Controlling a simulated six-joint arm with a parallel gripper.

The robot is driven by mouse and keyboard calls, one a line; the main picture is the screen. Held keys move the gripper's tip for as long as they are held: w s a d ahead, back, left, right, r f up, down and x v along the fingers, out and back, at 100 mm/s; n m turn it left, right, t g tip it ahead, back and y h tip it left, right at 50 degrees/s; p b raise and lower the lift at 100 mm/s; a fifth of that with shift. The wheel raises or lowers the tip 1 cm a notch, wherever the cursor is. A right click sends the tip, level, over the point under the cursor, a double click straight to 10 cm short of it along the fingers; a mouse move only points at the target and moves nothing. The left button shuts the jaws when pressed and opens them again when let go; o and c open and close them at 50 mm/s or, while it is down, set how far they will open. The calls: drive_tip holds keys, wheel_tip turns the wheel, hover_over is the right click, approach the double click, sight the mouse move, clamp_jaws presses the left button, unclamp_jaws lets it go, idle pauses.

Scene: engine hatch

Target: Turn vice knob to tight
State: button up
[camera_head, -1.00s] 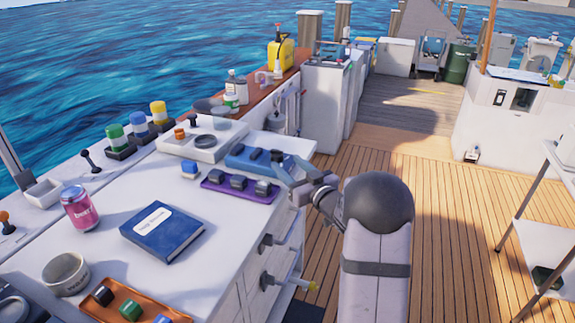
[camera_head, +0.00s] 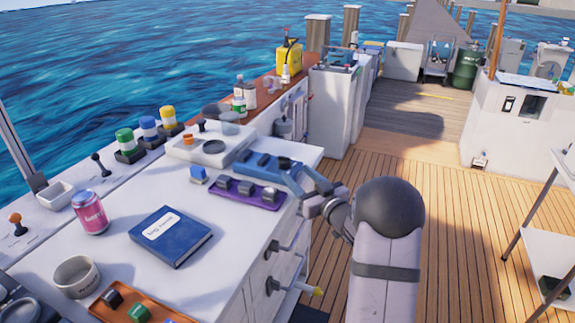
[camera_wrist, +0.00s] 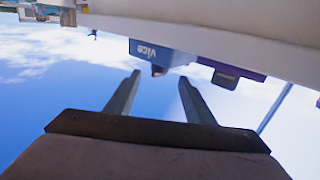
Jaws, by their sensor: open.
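The blue vice unit (camera_head: 262,163) lies at the far right end of the white counter, with dark parts on top. In the wrist view it hangs upside down as a blue block labelled "vice" (camera_wrist: 165,53). A small brownish knob (camera_wrist: 158,70) sticks out from its end. My gripper (camera_wrist: 159,77) is open, with the knob in line between its two fingertips; I cannot tell whether they reach around it. In the head view my gripper (camera_head: 296,178) is at the vice's right end, by the counter edge, its fingertips hard to make out.
A purple tray (camera_head: 262,204) with several dark clamps sits just in front of the vice. Handles (camera_head: 287,245) stick out from the counter's side.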

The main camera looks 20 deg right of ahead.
sight(287, 165)
drive_tip(key=shift+w+a+p, duration=0.25)
drive_tip(key=shift+w+p, duration=0.05)
drive_tip(key=shift+w, duration=1.45)
drive_tip(key=shift+w+a+p, duration=0.2)
drive_tip(key=shift+w+p, duration=0.05)
drive_tip(key=shift+w, duration=1.45)
drive_tip(key=shift+c, duration=0.5)
drive_tip(key=c, duration=0.9)
